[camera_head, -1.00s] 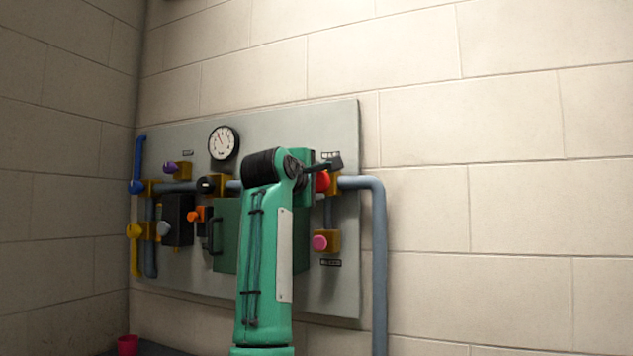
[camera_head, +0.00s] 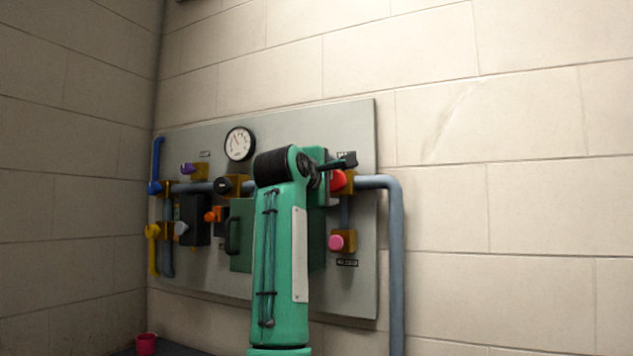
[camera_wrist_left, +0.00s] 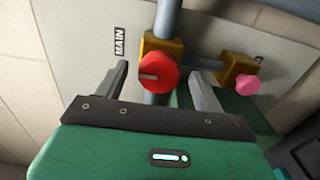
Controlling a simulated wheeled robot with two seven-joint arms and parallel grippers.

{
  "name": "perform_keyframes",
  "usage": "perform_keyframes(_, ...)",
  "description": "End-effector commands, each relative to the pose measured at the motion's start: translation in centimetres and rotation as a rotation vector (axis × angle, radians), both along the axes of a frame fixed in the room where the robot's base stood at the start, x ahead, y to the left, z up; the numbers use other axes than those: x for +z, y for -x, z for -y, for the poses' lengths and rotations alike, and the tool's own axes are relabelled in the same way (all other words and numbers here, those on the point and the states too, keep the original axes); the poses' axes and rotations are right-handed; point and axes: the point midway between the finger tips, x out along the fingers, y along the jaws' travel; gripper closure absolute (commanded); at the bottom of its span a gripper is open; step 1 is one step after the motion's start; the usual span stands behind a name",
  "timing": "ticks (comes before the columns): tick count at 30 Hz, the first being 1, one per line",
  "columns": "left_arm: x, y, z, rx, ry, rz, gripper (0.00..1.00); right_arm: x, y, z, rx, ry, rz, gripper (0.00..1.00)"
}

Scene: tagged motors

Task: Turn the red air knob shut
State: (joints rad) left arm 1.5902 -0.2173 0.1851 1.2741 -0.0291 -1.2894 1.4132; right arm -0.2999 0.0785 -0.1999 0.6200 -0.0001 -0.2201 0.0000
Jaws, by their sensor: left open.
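The red knob (camera_head: 338,182) sits on a brass block on the right part of the wall panel (camera_head: 362,286). My left gripper (camera_wrist_left: 159,78) is open, one finger on each side of the knob, with visible gaps. I cannot tell how far the fingertips reach along its depth. In the head view my left gripper (camera_head: 345,160) is a dark shape at the knob's upper edge, and my green arm covers part of the panel. My right gripper is out of view.
A pink knob (camera_head: 336,242) sits below the red one, and a grey-blue pipe (camera_head: 396,270) runs down at the right. A gauge (camera_head: 239,144) and several coloured knobs are to the left. A red cup (camera_head: 146,344) stands at lower left. The wall at right is clear.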

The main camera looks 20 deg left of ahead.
Motion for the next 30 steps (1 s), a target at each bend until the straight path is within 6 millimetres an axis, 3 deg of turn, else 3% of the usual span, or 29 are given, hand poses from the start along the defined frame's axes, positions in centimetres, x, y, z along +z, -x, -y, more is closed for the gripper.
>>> perform_keyframes(6,-0.5,4.6,-0.9,-0.001,0.001,0.007,0.3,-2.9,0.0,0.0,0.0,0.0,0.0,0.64)
perform_keyframes(15,-0.3,10.6,-2.1,0.001,0.002,0.003,0.3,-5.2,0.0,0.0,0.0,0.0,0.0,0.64)
perform_keyframes(21,-0.2,12.2,-2.5,0.0,0.002,0.001,0.3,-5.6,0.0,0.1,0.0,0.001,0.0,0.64)
perform_keyframes(30,-0.1,12.4,-2.5,0.0,0.001,0.0,0.3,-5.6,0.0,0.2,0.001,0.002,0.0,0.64)
